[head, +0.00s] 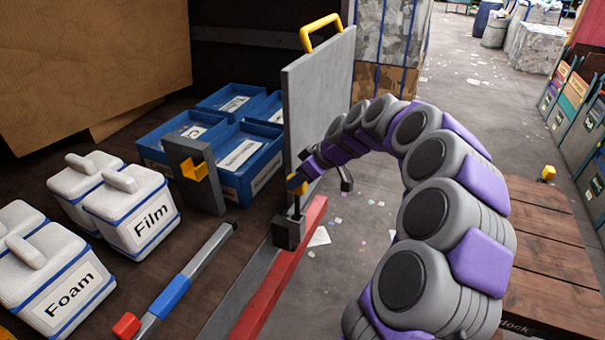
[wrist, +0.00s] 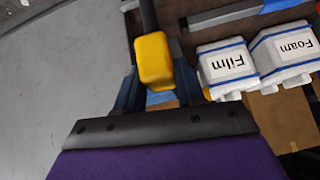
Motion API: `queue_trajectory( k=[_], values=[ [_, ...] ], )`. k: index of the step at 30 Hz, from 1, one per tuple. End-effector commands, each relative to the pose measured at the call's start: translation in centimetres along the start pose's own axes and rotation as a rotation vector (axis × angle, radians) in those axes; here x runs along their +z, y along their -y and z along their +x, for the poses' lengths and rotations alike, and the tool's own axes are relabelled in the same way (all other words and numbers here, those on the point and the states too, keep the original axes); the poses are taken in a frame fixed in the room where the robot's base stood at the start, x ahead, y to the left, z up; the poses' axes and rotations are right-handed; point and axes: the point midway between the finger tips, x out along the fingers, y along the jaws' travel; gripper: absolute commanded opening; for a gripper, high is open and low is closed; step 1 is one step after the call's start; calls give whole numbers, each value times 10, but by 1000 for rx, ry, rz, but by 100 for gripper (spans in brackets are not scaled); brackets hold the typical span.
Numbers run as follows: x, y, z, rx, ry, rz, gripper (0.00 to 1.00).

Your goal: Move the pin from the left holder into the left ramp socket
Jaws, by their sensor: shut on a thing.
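The pin has a yellow head and a dark shaft; in the wrist view its yellow head (wrist: 153,58) sits between the blue fingers of my gripper (wrist: 157,82). In the head view my gripper (head: 298,184) is shut on the pin's head (head: 295,177), and the shaft (head: 296,205) points down, close to upright. Below it is a dark square block (head: 288,234) beside a red rail. The lower end of the shaft meets the block's top in the picture; I cannot tell if it is inside. I cannot tell whether this block is the left holder or a socket.
A grey panel (head: 318,95) with a yellow handle stands just behind my gripper. White Film (head: 135,205) and Foam (head: 55,285) containers, a dark bracket with a yellow part (head: 195,172) and blue bins (head: 215,185) are at left. A wooden platform (head: 545,245) lies at right.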

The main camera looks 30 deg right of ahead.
Motion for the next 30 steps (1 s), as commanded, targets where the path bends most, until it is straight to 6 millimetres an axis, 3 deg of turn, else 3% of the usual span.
queue_trajectory(
  k=[30],
  values=[
    [8,-16,-7,-3,-3,1,0]
  ],
)
